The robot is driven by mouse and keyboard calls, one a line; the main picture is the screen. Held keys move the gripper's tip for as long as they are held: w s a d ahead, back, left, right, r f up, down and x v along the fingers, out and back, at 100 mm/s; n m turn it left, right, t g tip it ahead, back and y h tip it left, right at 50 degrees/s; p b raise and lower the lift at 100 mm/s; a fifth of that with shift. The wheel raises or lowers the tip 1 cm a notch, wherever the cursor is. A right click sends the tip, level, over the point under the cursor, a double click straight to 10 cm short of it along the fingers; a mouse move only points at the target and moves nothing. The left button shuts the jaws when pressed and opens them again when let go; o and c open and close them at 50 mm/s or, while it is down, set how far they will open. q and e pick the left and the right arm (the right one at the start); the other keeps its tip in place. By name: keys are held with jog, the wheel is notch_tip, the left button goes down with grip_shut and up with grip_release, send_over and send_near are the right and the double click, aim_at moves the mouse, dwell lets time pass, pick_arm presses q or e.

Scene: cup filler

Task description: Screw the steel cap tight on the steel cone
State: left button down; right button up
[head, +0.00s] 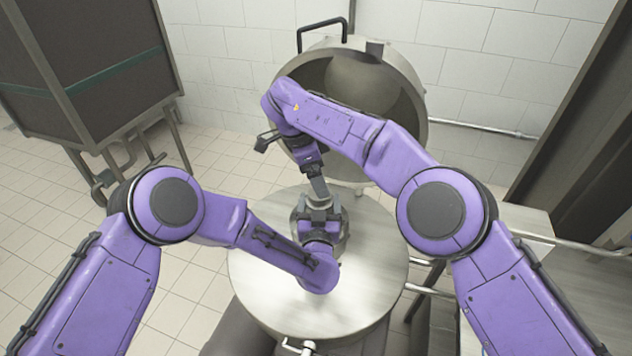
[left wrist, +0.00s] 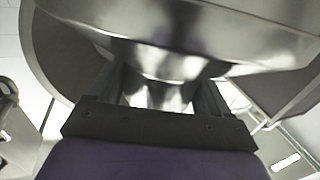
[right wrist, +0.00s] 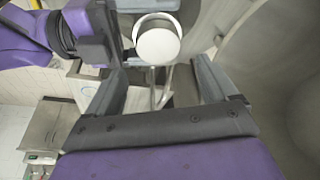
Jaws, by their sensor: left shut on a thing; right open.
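The steel cone (left wrist: 165,93) shows in the left wrist view as shiny metal narrowing between my left fingers. My left gripper (left wrist: 163,92) is shut on it. In the head view my left gripper (head: 320,214) is above the round steel top, its wrist hiding part of the metal there. A round pale-ended steel piece, seemingly the steel cap (right wrist: 158,46), shows in the right wrist view beyond and between my right fingers. My right gripper (right wrist: 162,85) is open, with gaps at both sides. In the head view it (head: 320,196) points down close to my left gripper. Thread contact is hidden.
A round steel top (head: 255,275) lies under both grippers. A large open steel lid (head: 412,75) rises behind my right forearm. A dark cabinet (head: 85,60) stands at the left, and a steel rail (head: 560,240) runs at the right. Tiled floor is open at the left.

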jog(key=shift+c, duration=0.5)
jog(key=shift+w+d+r+y, duration=0.25)
jog(key=shift+d+r, duration=0.25)
jog(key=shift+r, duration=0.05)
jog(key=shift+w+d+r+y, duration=0.2)
jog(key=shift+d+r+y, duration=0.05)
jog(key=shift+d+r, duration=0.25)
jog(key=n+y, duration=0.1)
jog(key=r+n+y, duration=0.1)
jog(key=shift+s+a+r+n+g, duration=0.1)
jog(key=shift+s+a+n+g, duration=0.2)
jog(key=shift+s+a+n, duration=0.1)
jog(key=shift+a+n+y, duration=0.15)
jog(key=shift+n+y, duration=0.15)
jog(key=shift+a, duration=0.15)
notch_tip(320, 180, down, 8)
jog(key=shift+f, duration=0.1)
